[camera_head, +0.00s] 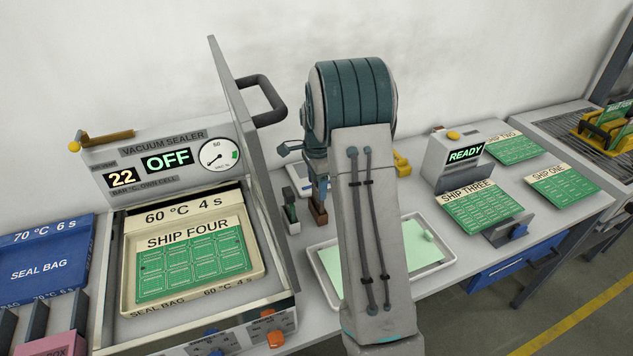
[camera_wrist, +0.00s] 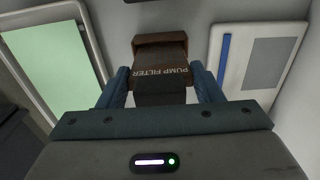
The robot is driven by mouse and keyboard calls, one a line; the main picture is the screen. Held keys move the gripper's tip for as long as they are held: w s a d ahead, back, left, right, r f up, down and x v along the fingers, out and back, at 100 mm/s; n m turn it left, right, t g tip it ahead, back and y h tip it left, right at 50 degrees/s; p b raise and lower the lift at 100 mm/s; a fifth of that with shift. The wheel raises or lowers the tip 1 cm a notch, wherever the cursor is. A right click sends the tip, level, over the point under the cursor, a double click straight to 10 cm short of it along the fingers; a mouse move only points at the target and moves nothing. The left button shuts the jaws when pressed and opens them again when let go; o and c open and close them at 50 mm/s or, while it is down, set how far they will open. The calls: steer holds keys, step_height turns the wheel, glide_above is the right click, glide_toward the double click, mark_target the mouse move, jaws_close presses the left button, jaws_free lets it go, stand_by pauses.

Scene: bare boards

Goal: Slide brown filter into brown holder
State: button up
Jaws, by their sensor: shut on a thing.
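My gripper (camera_wrist: 160,72) is shut on the brown filter (camera_wrist: 161,73), which carries the upside-down words PUMP FILTER; a dark part of it lies nearer the palm. The brown holder (camera_wrist: 160,42) is right beyond the fingertips in the wrist view, in line with the filter. I cannot tell whether the filter's end is inside it or only touching. In the head view my gripper (camera_head: 319,188) points down just above the brown holder (camera_head: 318,213) on the bench, and my arm hides part of the surroundings.
A white device (camera_wrist: 256,60) is close on the other side. The vacuum sealer's raised lid (camera_head: 240,130) rises left.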

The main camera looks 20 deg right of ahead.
mark_target(317, 190)
steer(key=shift+f+b, duration=0.95)
steer(key=shift+f, duration=0.6)
steer(key=o, duration=1.1)
steer(key=shift+c, duration=0.2)
steer(key=shift+r, duration=0.15)
step_height(317, 190, up, 14)
steer(key=shift+f+b, duration=0.15)
steer(key=shift+b, duration=0.25)
